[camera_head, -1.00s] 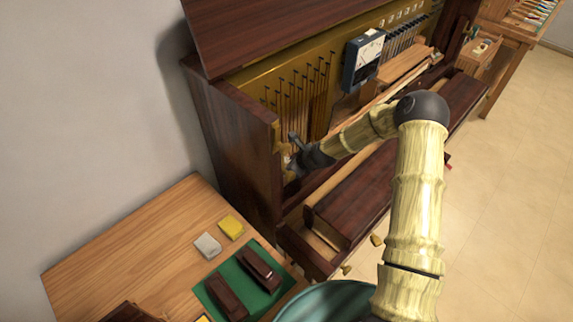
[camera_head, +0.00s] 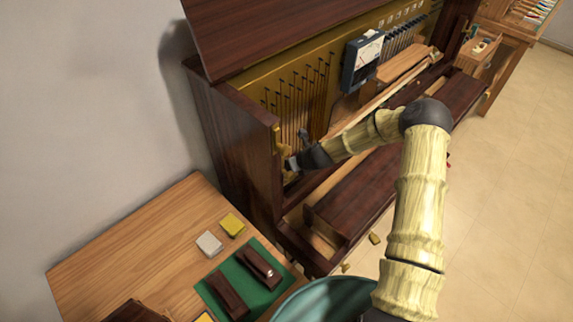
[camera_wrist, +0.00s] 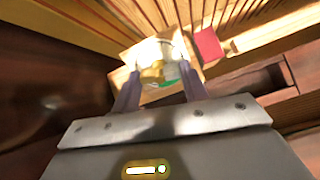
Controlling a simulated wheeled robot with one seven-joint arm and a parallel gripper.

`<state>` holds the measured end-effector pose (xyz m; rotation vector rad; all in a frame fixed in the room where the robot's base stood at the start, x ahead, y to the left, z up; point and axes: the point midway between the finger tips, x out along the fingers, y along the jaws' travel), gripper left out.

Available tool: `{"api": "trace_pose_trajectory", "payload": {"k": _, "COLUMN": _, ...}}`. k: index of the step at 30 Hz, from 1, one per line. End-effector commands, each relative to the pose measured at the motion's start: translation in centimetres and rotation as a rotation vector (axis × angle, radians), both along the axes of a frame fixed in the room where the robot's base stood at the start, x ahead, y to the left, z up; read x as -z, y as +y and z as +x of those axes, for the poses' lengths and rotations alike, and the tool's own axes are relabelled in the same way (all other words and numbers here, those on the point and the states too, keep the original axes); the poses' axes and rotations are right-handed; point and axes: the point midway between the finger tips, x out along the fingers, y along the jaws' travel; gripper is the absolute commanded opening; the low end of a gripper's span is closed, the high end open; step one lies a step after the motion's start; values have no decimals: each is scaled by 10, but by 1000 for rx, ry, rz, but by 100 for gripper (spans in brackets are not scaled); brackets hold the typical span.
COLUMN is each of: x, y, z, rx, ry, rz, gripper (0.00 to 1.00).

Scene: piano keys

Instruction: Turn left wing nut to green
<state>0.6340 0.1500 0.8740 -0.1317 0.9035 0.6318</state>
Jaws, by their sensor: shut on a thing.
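A brass wing nut (camera_wrist: 153,73) sits on a pale block (camera_wrist: 146,50) in the wrist view, with a green patch (camera_wrist: 170,84) beside it. My gripper (camera_wrist: 160,80) is shut on the wing nut, one grey finger on each side. In the head view my gripper (camera_head: 292,163) reaches inside the left end of the open piano (camera_head: 232,135). The wing nut is too small and covered to make out there. I cannot tell its exact angle.
A red piece (camera_wrist: 208,45) lies right of the block. A wooden table (camera_head: 130,245) at front left bears a green mat (camera_head: 242,271), a yellow block (camera_head: 232,224) and a grey block (camera_head: 209,243).

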Motion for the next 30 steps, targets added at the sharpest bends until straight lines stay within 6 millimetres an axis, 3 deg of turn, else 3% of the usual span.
{"api": "trace_pose_trajectory", "payload": {"k": 4, "x": -2, "y": -1, "z": 0, "rx": 125, "ry": 73, "rz": 73, "gripper": 27}}
{"api": "trace_pose_trajectory", "payload": {"k": 14, "x": -1, "y": 0, "z": 1, "rx": 150, "ry": 87, "rz": 89, "gripper": 27}}
{"api": "trace_pose_trajectory", "payload": {"k": 22, "x": -2, "y": -1, "z": 1, "rx": 372, "ry": 220, "rz": 220, "gripper": 27}}
{"api": "trace_pose_trajectory", "payload": {"k": 23, "x": -1, "y": -1, "z": 1, "rx": 365, "ry": 214, "rz": 216, "gripper": 50}}
{"api": "trace_pose_trajectory", "payload": {"k": 26, "x": -1, "y": 0, "z": 1, "rx": 361, "ry": 212, "rz": 213, "gripper": 69}}
{"api": "trace_pose_trajectory", "payload": {"k": 30, "x": -1, "y": 0, "z": 0, "rx": 359, "ry": 213, "rz": 212, "gripper": 69}}
